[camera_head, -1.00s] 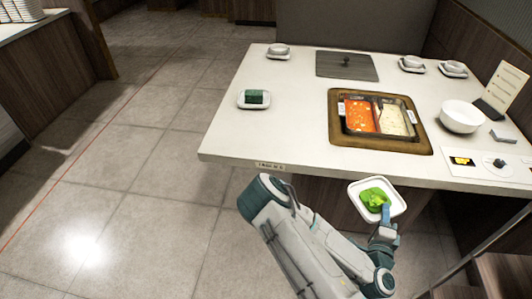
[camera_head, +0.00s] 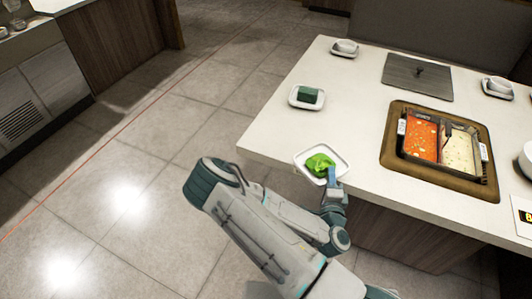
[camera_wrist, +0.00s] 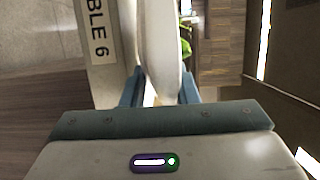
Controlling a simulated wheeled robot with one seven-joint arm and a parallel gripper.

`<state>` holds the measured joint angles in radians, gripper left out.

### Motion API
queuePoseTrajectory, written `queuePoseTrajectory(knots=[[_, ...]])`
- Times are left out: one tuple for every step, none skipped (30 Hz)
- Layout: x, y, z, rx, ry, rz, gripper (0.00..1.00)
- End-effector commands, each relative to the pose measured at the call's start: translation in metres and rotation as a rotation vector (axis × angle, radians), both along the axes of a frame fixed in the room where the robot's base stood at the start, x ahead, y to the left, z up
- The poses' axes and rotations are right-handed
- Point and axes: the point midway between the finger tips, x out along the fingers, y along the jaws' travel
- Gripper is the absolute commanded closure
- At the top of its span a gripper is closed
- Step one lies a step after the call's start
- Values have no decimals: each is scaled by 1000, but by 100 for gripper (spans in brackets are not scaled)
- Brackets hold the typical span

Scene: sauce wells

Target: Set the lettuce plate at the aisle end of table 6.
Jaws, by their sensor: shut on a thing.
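The lettuce plate (camera_head: 339,157) is a white square plate with green lettuce (camera_head: 320,164) on it. My gripper (camera_head: 333,178) is shut on the plate's near edge. In the head view the plate appears over the near left edge of table 6 (camera_head: 300,125); whether it touches the tabletop I cannot tell. In the wrist view the plate (camera_wrist: 160,50) is seen edge-on between the blue fingers of my gripper (camera_wrist: 158,92). Beside it is the table edge with a "TABLE 6" label (camera_wrist: 97,30).
A small plate with a dark green block (camera_head: 308,96) stands at the table's left end. A two-part pot (camera_head: 440,145) with red and pale broth sits in the table. A grey lid plate (camera_head: 418,77) and bowls stand farther back. The near left corner is clear, with open floor to the left.

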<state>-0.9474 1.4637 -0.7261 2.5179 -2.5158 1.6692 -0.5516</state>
Motion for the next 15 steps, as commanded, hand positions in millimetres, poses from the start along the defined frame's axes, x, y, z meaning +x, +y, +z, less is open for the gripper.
queuePoseTrajectory(knots=[[0,2,5,7,-4,-15,100],[0,4,7,9,-5,-26,100],[0,8,11,11,-5,-41,100],[0,10,13,10,-5,-54,100],[-1,12,16,11,-4,-68,100],[-1,16,20,12,-5,-85,100],[-1,19,23,13,-5,-99,100],[-1,21,26,13,-5,-113,100],[-2,25,30,14,-5,-131,100],[-2,28,33,14,-4,-147,100],[-3,30,37,14,-4,-162,100],[-3,33,42,14,-4,-181,100],[-4,36,46,13,-3,-195,100],[-4,38,49,13,-3,-210,100],[-5,42,54,13,-2,-226,100]])
